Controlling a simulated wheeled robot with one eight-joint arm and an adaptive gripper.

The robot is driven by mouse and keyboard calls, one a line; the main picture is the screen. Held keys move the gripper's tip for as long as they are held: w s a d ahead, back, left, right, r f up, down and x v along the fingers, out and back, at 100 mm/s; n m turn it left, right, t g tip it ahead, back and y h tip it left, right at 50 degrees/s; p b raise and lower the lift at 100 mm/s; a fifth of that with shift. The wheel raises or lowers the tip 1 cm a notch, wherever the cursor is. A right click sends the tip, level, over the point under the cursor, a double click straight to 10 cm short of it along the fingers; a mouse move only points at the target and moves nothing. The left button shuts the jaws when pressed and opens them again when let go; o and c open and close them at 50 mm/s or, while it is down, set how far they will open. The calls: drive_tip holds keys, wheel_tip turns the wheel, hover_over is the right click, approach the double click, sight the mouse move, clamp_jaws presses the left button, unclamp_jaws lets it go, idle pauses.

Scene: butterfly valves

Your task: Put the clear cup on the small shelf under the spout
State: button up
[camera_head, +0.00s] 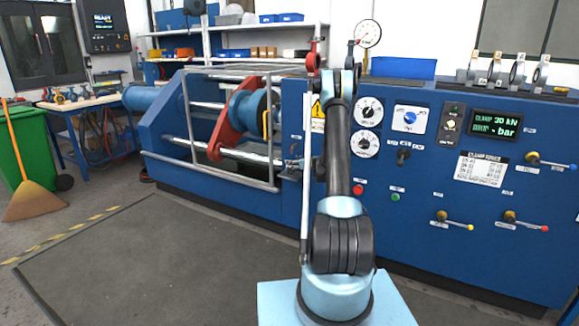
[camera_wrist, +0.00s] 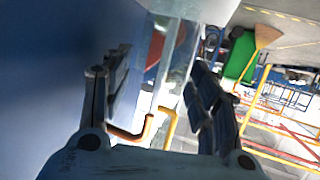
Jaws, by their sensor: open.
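My gripper (camera_wrist: 160,78) is open in the wrist view, with a dark finger on each side and nothing visible held between them. A blue surface fills the left side of that view, close beside the left finger. A copper-coloured bent tube and a yellow tube (camera_wrist: 171,127) show between the fingers, beyond the gripper's base. A pale, see-through strip (camera_wrist: 178,62) stands behind them; I cannot tell what it is. I cannot make out the clear cup, the spout or the small shelf in either view.
A blue test bench (camera_head: 437,180) with gauges, a display and levers spans the right. A grey guard frame (camera_head: 226,176) surrounds the red and blue clamp at its left. A green bin (camera_head: 28,150) and broom (camera_head: 33,200) stand far left. The front-left floor is clear.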

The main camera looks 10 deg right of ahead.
drive_tip(key=v, duration=1)
drive_tip(key=s+a+r+m+g+h, duration=0.1)
drive_tip(key=s+a+r+g, duration=0.1)
drive_tip(key=s+a+r, duration=0.45)
drive_tip(key=s+a+r+g, duration=0.15)
drive_tip(key=s+r, duration=0.25)
drive_tip(key=s, duration=0.6)
drive_tip(key=s+a+r+m+g+h, duration=0.1)
drive_tip(key=s+a+r+g, duration=0.2)
drive_tip(key=s+r, duration=0.45)
drive_tip(key=s+d+f+m+g+h, duration=0.1)
drive_tip(key=s+f+h, duration=0.1)
drive_tip(key=s, duration=1)
drive_tip(key=s+d+f+m+g+h, duration=0.1)
drive_tip(key=s+f+m+h, duration=0.1)
drive_tip(key=s, duration=1.1)
drive_tip(key=s+d+f+m+g+h, duration=0.1)
drive_tip(key=s+f, duration=0.3)
drive_tip(key=s, duration=0.9)
drive_tip(key=shift+d+f+g+h, duration=0.25)
drive_tip(key=shift+f+g+h, duration=0.05)
drive_tip(key=shift+g+h, duration=0.1)
drive_tip(key=shift+s, duration=0.1)
drive_tip(key=shift+w+f, duration=0.2)
drive_tip(key=shift+w, duration=0.25)
